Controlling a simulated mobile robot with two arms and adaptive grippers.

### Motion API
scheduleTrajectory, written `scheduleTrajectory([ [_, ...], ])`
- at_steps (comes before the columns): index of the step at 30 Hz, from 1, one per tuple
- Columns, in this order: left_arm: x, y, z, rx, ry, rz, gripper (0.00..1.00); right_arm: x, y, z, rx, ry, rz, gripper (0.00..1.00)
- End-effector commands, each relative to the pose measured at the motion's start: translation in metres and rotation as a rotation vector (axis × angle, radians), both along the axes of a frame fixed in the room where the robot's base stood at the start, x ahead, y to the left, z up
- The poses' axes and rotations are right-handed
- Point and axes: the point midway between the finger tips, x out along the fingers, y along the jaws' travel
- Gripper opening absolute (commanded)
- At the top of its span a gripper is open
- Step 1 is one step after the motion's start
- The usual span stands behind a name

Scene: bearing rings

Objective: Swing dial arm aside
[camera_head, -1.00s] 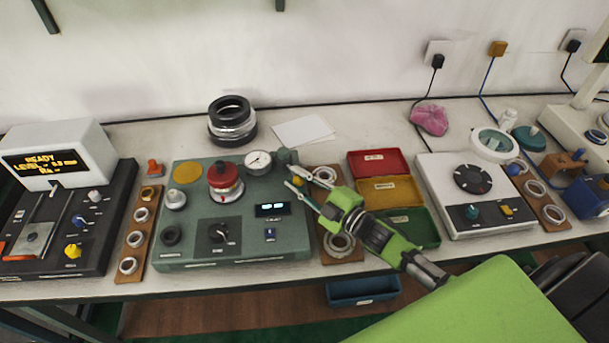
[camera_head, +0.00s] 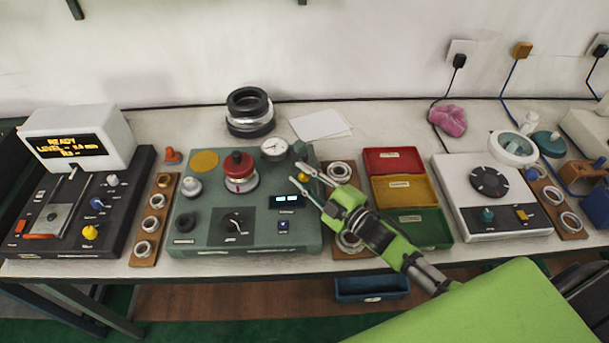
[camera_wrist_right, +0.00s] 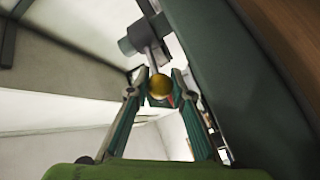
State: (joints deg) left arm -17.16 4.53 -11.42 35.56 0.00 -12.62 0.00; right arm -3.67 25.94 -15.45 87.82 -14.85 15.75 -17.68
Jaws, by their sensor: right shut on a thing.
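My right gripper (camera_head: 299,174) reaches in from the lower right, over the unit's right edge and in front of the dial. In the right wrist view its fingertips (camera_wrist_right: 160,92) are shut on a round brass-yellow knob (camera_wrist_right: 159,85). A thin rod joins the knob to a grey cylindrical part (camera_wrist_right: 145,35) of the dial arm. In the head view the gripper partly hides the arm. My left gripper is out of view.
Wooden ring boards stand on both sides of the unit, the left one (camera_head: 155,215) clear of my arm. Red, yellow and green trays (camera_head: 392,160) lie right of my gripper. Black and metal rings (camera_head: 250,110) are stacked behind. A white device (camera_head: 470,218) stands farther right.

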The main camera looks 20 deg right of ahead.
Motion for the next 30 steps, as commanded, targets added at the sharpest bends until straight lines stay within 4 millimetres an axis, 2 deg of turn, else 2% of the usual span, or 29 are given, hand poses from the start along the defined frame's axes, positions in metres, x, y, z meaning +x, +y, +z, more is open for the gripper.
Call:
scheduleTrajectory([
  [1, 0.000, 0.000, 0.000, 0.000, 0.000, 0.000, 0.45, -0.002, 0.005, -0.003, 0.002, 0.003, 0.009, 0.23],
  [2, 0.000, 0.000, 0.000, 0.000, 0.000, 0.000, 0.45, -0.002, 0.005, -0.003, 0.002, 0.003, 0.009, 0.29],
  [10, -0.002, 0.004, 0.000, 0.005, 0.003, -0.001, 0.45, -0.002, 0.002, -0.002, 0.001, 0.003, 0.004, 0.29],
  [14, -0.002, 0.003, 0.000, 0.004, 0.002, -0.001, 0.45, -0.010, -0.002, -0.003, 0.000, 0.005, 0.003, 0.29],
  [24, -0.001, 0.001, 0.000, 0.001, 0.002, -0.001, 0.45, -0.070, -0.026, -0.004, -0.001, 0.007, 0.006, 0.29],
  [30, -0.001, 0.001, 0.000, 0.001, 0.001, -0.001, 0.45, -0.099, -0.037, -0.003, 0.001, 0.006, 0.007, 0.29],
])
